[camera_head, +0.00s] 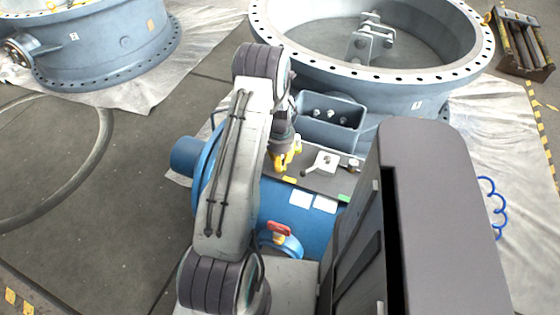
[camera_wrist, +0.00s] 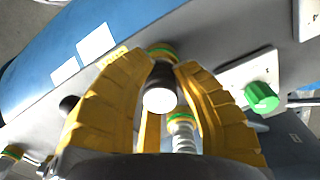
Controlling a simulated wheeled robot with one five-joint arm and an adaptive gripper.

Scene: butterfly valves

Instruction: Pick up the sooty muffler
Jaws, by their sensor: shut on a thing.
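My gripper (camera_head: 287,158) is over the grey top plate of the blue tank in the head view. In the wrist view its yellow fingers (camera_wrist: 162,64) are closed around a dark, stubby fitting with a pale round end, which looks like the sooty muffler (camera_wrist: 153,72). A green and yellow ring (camera_wrist: 160,50) shows at its far end. I cannot tell whether the muffler is still seated or free of the plate. The muffler is not clear in the head view. A pale ribbed fitting (camera_wrist: 182,140) with a green and yellow ring shows between the fingers, nearer the wrist.
The blue tank (camera_head: 285,208) carries a white valve with a lever (camera_head: 325,162). A green knob (camera_wrist: 262,97) stands right of my fingers. A grey-blue open bin (camera_head: 330,112) holding several small parts lies just behind. Large flanged valve rings (camera_head: 430,78) stand beyond. The floor left is mostly clear.

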